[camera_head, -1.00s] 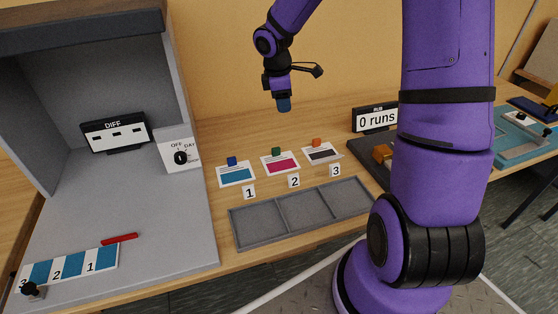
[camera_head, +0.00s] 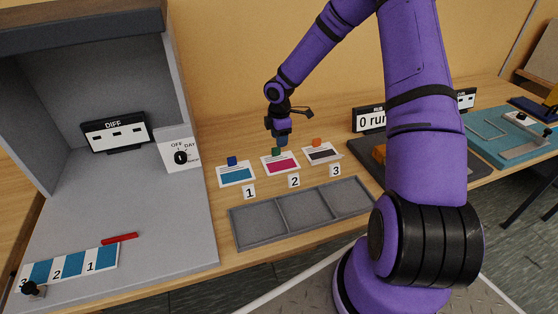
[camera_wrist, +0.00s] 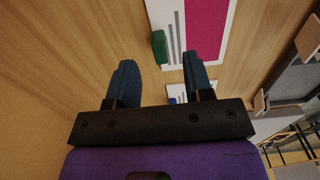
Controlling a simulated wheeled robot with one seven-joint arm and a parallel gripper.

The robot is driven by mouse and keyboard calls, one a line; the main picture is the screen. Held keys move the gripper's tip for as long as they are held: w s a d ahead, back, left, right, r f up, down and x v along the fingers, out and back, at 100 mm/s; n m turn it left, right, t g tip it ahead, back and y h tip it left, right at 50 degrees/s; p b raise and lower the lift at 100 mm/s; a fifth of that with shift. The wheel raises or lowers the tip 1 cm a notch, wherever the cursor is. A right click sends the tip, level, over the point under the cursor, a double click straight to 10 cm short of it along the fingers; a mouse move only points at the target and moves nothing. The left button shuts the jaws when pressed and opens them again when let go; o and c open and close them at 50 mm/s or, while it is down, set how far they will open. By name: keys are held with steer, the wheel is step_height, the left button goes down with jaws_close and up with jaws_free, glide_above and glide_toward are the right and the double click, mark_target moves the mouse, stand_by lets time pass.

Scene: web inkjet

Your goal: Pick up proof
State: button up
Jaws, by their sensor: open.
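Three proof cards lie in a row on the wooden table. The left one has a cyan patch (camera_head: 236,175) and a blue block (camera_head: 232,161). The middle one has a magenta patch (camera_head: 281,164) and a green block (camera_head: 277,152). The right one has a dark patch (camera_head: 324,154) and an orange block (camera_head: 317,143). My gripper (camera_head: 281,143) is above the middle card, by its green block. In the wrist view, my gripper (camera_wrist: 160,66) is open and empty, with the green block (camera_wrist: 158,47) ahead of the gap between its fingers. Contact is not visible.
A grey three-part tray (camera_head: 305,211) lies in front, with number tags 1, 2 and 3 behind it. A grey booth (camera_head: 190,230) stands left, holding a DIFF sign (camera_head: 115,132), a dial box (camera_head: 178,150), a red bar (camera_head: 120,238) and a numbered strip (camera_head: 70,267).

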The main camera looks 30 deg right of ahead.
mark_target(280, 159)
steer(key=shift+w+a+f, duration=0.1)
steer(key=shift+f, duration=2.65)
jaws_close()
